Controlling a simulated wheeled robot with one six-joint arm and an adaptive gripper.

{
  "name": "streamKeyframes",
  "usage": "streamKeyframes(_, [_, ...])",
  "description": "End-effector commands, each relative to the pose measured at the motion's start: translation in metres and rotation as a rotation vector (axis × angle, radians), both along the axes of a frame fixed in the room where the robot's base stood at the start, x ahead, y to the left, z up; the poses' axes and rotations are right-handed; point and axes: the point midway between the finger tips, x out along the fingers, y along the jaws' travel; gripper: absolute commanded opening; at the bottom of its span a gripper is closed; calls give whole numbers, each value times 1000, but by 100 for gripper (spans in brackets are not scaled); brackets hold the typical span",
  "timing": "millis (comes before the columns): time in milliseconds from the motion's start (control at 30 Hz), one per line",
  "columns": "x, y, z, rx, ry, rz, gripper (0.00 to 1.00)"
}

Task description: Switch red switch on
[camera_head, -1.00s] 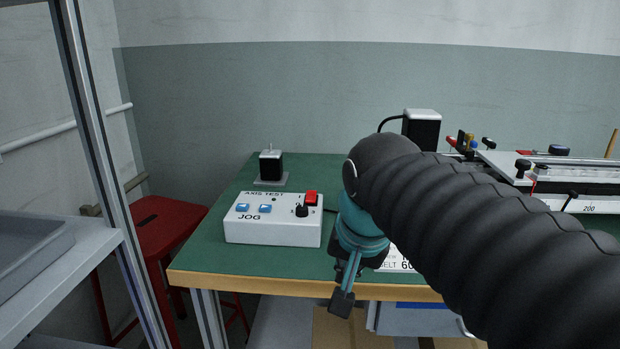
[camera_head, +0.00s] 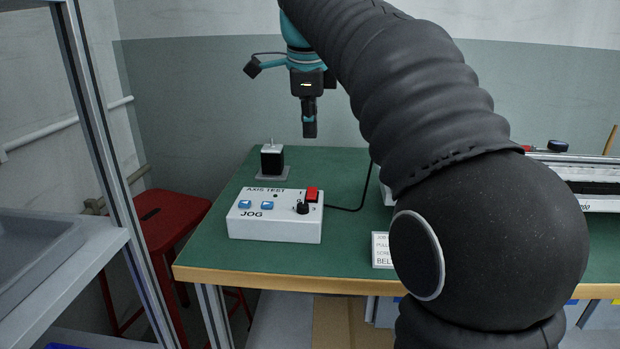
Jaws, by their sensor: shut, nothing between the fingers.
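The red switch (camera_head: 312,194) is at the top right of a white control box (camera_head: 275,229) marked "AXIS TEST" and "JOG". The box stands on the green table near its front left. My gripper (camera_head: 310,131) is shut and empty, pointing down. It appears above the red switch in the picture, clear of the box and touching nothing. I cannot tell whether the switch is on or off.
A small motor (camera_head: 271,159) stands on a plate behind the box. A black cable (camera_head: 352,209) runs from the box's right side. A white label card (camera_head: 382,250) lies to the right. A red stool (camera_head: 165,225) and a grey shelf (camera_head: 60,268) are at the left.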

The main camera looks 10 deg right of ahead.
Motion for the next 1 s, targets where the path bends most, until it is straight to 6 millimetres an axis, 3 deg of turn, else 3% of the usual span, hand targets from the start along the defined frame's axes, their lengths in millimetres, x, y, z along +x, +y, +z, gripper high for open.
streamKeyframes(333, [3, -1, -13, 0, 1, 2, 0])
streamKeyframes(1000, [36, -12, -120, 0, 2, 3, 0])
